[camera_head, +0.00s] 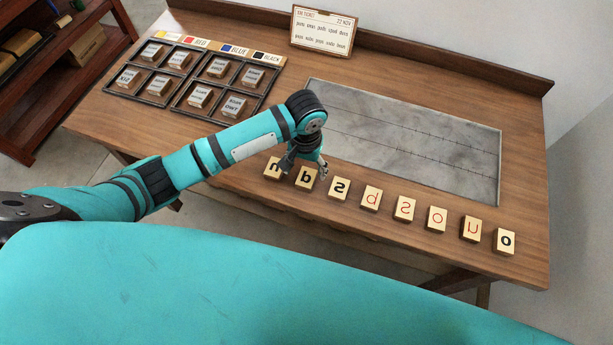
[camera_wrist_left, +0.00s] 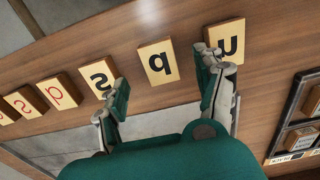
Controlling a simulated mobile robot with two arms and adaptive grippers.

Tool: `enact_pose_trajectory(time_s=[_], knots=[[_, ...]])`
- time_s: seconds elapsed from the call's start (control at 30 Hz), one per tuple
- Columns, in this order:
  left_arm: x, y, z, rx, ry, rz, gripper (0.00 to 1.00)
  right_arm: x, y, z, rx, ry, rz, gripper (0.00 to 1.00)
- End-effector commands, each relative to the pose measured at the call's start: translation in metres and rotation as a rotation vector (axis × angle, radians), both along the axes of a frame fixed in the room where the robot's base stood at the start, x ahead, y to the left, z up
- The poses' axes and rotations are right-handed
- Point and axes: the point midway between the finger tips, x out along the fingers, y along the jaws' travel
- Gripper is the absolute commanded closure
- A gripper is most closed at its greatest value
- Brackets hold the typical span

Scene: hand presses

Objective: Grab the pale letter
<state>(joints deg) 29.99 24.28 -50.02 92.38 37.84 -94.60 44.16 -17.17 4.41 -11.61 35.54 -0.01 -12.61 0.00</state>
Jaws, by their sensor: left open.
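Several pale wooden letter blocks lie in a row along the table's front edge, some with black letters and some with red. I cannot tell which one the task means by the pale letter. My left gripper (camera_head: 307,168) is open over the left end of the row. In the left wrist view, a block with a black q-like letter (camera_wrist_left: 157,62) shows between its spread fingers (camera_wrist_left: 161,80); the same block is under the gripper in the head view (camera_head: 306,179). A u-like block (camera_wrist_left: 226,37) is partly behind one finger, an s block (camera_wrist_left: 97,75) near the other.
A grey slab (camera_head: 420,145) with thin lines lies behind the row. A dark divided tray (camera_head: 172,101) of small blocks stands at the back left, with colour labels above it. A printed card (camera_head: 322,32) stands at the back. A shelf (camera_head: 50,90) is at the left.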

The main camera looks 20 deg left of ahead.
Motion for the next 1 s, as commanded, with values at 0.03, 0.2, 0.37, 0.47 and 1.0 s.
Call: enact_pose_trajectory(time_s=[0.03,0.2,0.37,0.47,1.0], knots=[[0.000,0.000,-0.006,0.002,0.004,0.002,0.30,0.000,-0.002,0.005,-0.002,0.000,0.000,0.60],[0.002,-0.001,-0.032,0.002,0.004,0.000,0.30,0.000,-0.005,0.010,-0.006,0.000,-0.001,0.60],[0.002,-0.001,-0.044,0.001,0.000,0.000,0.30,0.000,-0.006,0.011,-0.007,-0.001,-0.002,0.60],[0.003,-0.001,-0.045,0.001,0.000,0.000,0.30,0.000,-0.006,0.010,-0.007,-0.001,-0.003,0.60],[0.002,-0.001,-0.044,0.001,0.000,0.000,0.86,0.000,-0.005,0.010,-0.006,0.000,-0.002,0.60]])
